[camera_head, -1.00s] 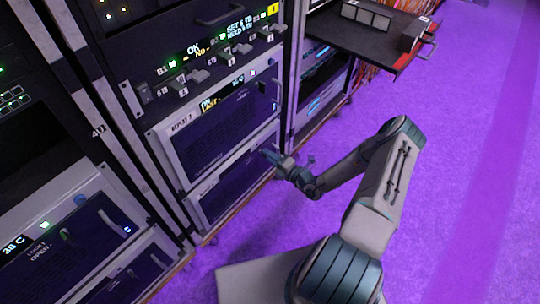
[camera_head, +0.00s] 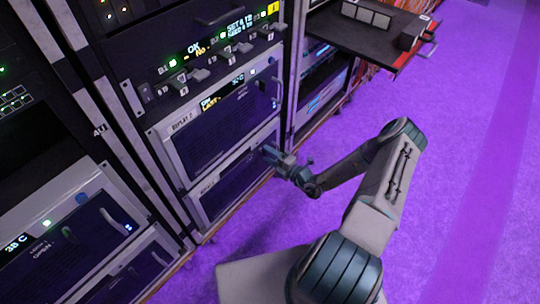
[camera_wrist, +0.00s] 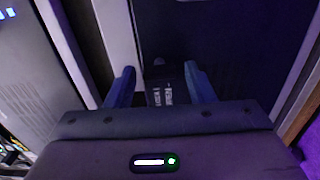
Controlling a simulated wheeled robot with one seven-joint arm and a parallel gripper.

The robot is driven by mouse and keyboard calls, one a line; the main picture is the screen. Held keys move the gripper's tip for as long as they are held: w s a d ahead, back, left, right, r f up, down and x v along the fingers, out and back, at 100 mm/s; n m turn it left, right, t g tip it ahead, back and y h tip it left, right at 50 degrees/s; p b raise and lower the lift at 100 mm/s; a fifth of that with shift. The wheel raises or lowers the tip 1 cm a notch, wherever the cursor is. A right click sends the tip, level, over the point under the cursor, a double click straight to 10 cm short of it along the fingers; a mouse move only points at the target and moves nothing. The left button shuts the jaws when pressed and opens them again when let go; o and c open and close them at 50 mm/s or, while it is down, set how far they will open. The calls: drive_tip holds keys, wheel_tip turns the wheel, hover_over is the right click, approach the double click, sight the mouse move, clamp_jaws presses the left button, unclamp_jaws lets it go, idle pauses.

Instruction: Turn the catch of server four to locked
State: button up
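My gripper (camera_head: 268,154) is in front of the lower dark-fronted unit (camera_head: 232,186) of the middle rack, just below the unit labelled REPLAY 2 (camera_head: 215,135). In the wrist view my gripper (camera_wrist: 161,78) is open, its two dark blue fingers apart with nothing clearly held between them. Beyond the fingers is a dark panel (camera_wrist: 225,45) with a small pale printed label (camera_wrist: 163,95) and a small dark round spot (camera_wrist: 158,62). I cannot make out a catch or its position there, nor read which unit is server four.
A left rack holds a unit with a 38 C display (camera_head: 17,246) and the word OPEN. A row of switches (camera_head: 215,65) sits above REPLAY 2. A pulled-out shelf (camera_head: 365,35) juts from the right rack. Purple floor (camera_head: 450,200) is clear at right.

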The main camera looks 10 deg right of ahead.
drive_tip(key=shift+d, duration=0.15)
drive_tip(key=p+v, duration=0.2)
drive_tip(key=v, duration=1.1)
drive_tip(key=shift+s+p, duration=0.3)
drive_tip(key=shift+s, duration=0.05)
drive_tip(key=shift+d, duration=0.15)
